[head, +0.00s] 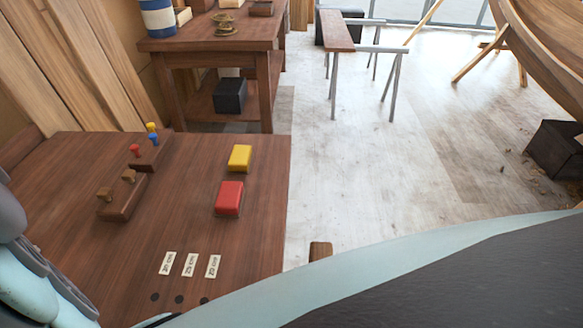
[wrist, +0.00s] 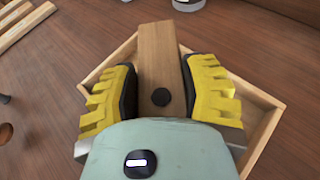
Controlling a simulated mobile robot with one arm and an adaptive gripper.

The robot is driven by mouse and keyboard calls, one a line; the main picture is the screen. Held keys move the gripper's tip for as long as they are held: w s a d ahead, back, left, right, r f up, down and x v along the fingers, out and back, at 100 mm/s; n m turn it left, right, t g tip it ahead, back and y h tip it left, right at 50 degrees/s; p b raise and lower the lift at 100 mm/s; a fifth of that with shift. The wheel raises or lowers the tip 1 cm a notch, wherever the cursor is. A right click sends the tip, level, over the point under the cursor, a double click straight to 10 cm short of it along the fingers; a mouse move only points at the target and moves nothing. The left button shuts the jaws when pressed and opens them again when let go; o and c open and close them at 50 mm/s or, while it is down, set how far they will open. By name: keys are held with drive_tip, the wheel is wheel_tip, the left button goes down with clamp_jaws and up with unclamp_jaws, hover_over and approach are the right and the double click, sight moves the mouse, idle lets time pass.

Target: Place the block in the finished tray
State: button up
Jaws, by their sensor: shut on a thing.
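In the wrist view a long, light-brown wooden block (wrist: 158,48) with a round black spot on it is between the yellow fingers of my gripper (wrist: 162,88), which is shut on it. Beneath and around it is a pale wooden tray (wrist: 112,68) with low walls. The far end of the block reaches past the tray's far edge in the picture. I cannot tell whether the block touches the tray floor. My gripper's body hides the tray's near part. The head view does not clearly show gripper or tray; my arm covers its lower right.
In the head view a red block (head: 229,198) and a yellow block (head: 239,158) lie on the brown bench (head: 195,215), near small wooden holders (head: 122,197) and paper labels (head: 190,264). Pale strips (wrist: 24,22) lie left of the tray. A second table (head: 215,42) stands behind.

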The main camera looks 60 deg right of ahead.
drive_tip(key=shift+w+d+f, duration=0.1)
drive_tip(key=shift+f, duration=1.2)
drive_tip(key=shift+f, duration=0.2)
drive_tip(key=o, duration=1.3)
drive_tip(key=shift+c, duration=0.2)
drive_tip(key=shift+r, duration=0.2)
drive_tip(key=b+v, duration=0.2)
drive_tip(key=v, duration=0.9)
drive_tip(key=shift+s+d+r, duration=0.15)
drive_tip(key=shift+s+d, duration=0.05)
drive_tip(key=shift+d, duration=0.2)
drive_tip(key=shift+w, duration=0.1)
